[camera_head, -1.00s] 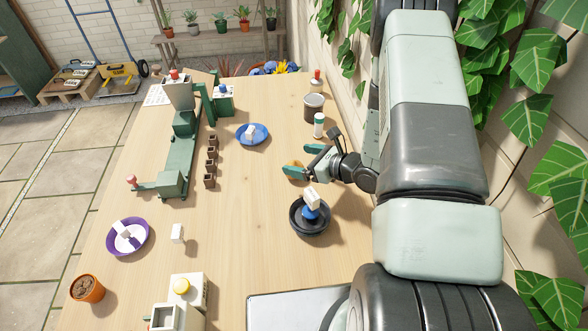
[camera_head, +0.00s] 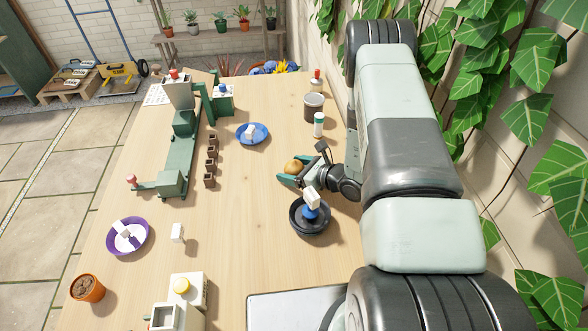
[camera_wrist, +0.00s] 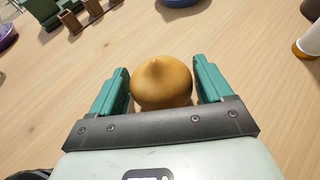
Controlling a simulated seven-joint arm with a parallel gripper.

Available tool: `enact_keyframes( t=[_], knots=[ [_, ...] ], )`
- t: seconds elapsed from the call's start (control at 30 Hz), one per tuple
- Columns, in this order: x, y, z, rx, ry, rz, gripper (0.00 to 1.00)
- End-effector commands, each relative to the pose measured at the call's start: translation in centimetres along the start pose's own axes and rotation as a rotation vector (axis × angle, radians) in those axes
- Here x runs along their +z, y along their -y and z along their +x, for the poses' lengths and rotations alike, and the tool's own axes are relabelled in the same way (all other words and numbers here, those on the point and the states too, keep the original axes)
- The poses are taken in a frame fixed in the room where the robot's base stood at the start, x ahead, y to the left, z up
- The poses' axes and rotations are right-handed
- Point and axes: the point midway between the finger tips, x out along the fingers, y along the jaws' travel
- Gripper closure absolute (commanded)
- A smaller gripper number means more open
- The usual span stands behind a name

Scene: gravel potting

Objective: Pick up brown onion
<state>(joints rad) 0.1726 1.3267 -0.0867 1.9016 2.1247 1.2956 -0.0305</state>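The brown onion (camera_head: 293,166) is round and tan, on the wooden table left of my wrist. In the head view my gripper (camera_head: 300,168) is low over the table around the onion, and part of the fingers is hidden.
A black bowl (camera_head: 297,226) with a blue and white tool stands just in front of my gripper. A blue dish (camera_head: 264,141) lies behind it to the left. A white-and-green bottle (camera_head: 318,125) and dark jar (camera_head: 313,107) stand behind. Table to the left is clear up to small brown pots (camera_head: 210,181).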

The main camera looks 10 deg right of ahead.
Motion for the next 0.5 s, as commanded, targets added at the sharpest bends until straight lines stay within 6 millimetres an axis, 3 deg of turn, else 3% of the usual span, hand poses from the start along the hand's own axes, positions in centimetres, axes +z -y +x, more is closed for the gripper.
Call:
enact_keyframes(
  t=[0.03, 0.27, 0.5],
  knots=[
    [0.01, 0.0, -0.01, 0.0, 0.0, 0.0, 0.29],
    [0.01, 0.0, -0.02, 0.0, 0.0, 0.0, 0.64],
    [0.08, 0.01, -0.04, 0.0, 0.001, 0.0, 0.66]
  ],
)
